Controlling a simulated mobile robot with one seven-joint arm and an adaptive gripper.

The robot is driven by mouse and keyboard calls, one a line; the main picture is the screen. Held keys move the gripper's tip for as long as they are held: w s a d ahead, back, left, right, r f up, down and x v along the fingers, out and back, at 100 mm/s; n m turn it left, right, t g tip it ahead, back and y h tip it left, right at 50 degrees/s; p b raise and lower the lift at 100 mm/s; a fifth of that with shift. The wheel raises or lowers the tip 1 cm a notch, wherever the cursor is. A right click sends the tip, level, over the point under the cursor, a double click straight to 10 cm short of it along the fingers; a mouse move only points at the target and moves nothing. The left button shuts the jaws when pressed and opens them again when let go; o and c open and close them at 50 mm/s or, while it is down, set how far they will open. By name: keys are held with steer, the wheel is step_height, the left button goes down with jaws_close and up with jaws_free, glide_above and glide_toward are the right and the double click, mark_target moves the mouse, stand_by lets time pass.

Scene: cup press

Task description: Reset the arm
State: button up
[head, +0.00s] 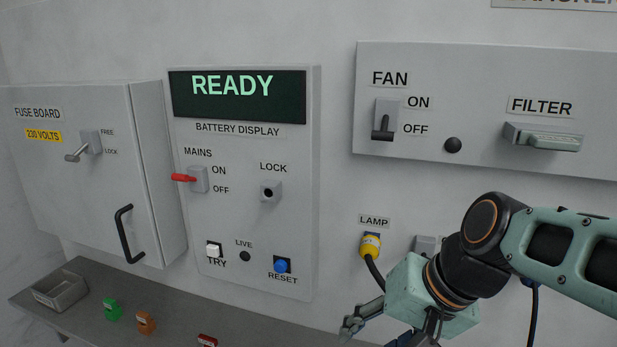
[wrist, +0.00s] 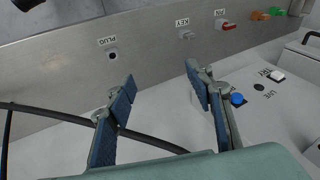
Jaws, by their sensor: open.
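My gripper (head: 388,330) is at the lower right of the head view, in front of the wall below the LAMP plug, with part of it cut off by the bottom edge. In the wrist view its two blue-padded fingers (wrist: 160,80) are spread apart with nothing between the tips. A dark cable passes beyond the fingers. My arm comes in from the right in the head view.
The battery panel (head: 300,220) reads READY; its red MAINS handle (head: 184,178) sticks out. Blue RESET button (head: 281,266) is below. Yellow lamp plug (head: 370,246) sits close to my gripper. Green (head: 112,309), orange (head: 146,322) and red (head: 207,341) blocks lie on the shelf.

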steer(key=s+d+n+t+h, duration=0.2)
steer(key=s+d+h, duration=0.2)
steer(key=s, duration=0.1)
step_height(320, 180, up, 16)
steer(key=p, duration=1.4)
steer(key=shift+w+a+f+p, duration=0.15)
steer(key=shift+w+a+p, duration=0.15)
steer(key=shift+p, duration=0.1)
steer(key=shift+d, duration=0.1)
